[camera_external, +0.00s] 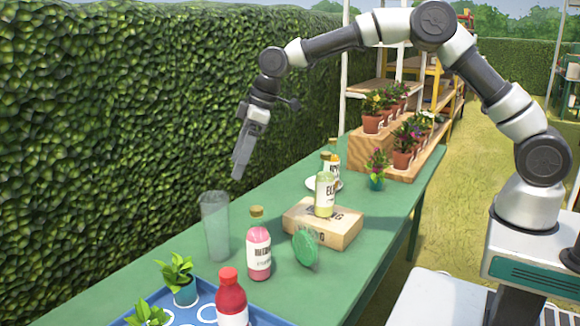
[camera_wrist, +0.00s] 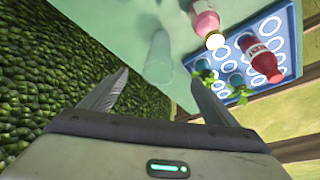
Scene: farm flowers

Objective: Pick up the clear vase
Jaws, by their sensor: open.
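The clear vase (camera_external: 215,226) is a tall, see-through glass standing upright on the green table, left of a pink bottle. It also shows in the wrist view (camera_wrist: 159,58), ahead of my fingers and between their lines. My gripper (camera_external: 237,176) hangs above the table's hedge side, higher than the vase and slightly right of it in the outside view. In the wrist view my gripper (camera_wrist: 158,82) has its two fingers wide apart with nothing between them. The gripper and the vase are apart.
The pink bottle (camera_external: 258,250) stands close to the vase's right. A blue tray (camera_external: 262,318) holds a red bottle (camera_external: 231,299) and potted plants. A green round object (camera_external: 305,247) leans by a cardboard box (camera_external: 340,236) carrying a jar (camera_external: 325,196). A hedge (camera_external: 110,130) borders the table.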

